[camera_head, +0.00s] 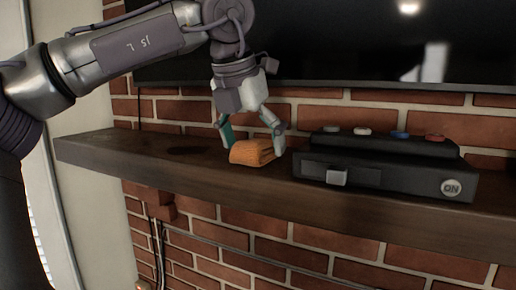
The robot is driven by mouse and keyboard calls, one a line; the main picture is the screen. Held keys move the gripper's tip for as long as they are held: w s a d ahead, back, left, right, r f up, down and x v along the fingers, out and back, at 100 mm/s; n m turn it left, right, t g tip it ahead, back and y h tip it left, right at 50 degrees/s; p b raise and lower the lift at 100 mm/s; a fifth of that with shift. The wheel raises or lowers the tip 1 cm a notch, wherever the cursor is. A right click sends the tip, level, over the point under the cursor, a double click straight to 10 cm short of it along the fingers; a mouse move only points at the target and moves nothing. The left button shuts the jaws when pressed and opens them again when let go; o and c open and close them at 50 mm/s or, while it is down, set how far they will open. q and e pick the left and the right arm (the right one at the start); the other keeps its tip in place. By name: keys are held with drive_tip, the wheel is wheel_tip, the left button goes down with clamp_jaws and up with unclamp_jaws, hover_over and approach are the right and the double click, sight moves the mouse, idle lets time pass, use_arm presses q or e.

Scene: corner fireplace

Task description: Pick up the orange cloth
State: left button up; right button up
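The folded orange cloth (252,153) lies on the dark wooden mantel shelf (203,176), near the shelf's front edge. My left gripper (252,137) points down over the cloth from above. Its fingers are spread, one at the cloth's left rear side and one at its right side. The cloth sits between the fingertips and appears to rest on the shelf. I cannot tell whether the fingers touch it. My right gripper is not in view.
A black console box (385,165) with coloured buttons and an ON label stands on the shelf, close to the cloth's right. A dark screen (390,45) hangs on the brick wall above. The shelf to the left of the cloth is clear.

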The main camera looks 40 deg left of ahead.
sight(256, 140)
use_arm(q)
drive_tip(key=shift+s+d, duration=0.1)
drive_tip(key=shift+s, duration=0.05)
drive_tip(key=c, duration=1)
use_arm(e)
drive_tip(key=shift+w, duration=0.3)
use_arm(q)
drive_tip(key=shift+r, duration=0.1)
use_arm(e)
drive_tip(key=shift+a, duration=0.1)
use_arm(q)
drive_tip(key=shift+r, duration=0.4)
wheel_tip(256, 140, up, 2)
drive_tip(key=shift+r+b, duration=0.15)
drive_tip(key=shift+b, duration=0.5)
drive_tip(key=s+d+r, duration=0.2)
drive_tip(key=d, duration=0.1)
drive_tip(key=s+d+r, duration=0.2)
drive_tip(key=d+r, duration=0.1)
drive_tip(key=s+d+r, duration=0.2)
drive_tip(key=d, duration=0.1)
drive_tip(key=shift+s+d+r, duration=0.15)
drive_tip(key=shift+d+r, duration=0.1)
drive_tip(key=shift+r, duration=0.15)
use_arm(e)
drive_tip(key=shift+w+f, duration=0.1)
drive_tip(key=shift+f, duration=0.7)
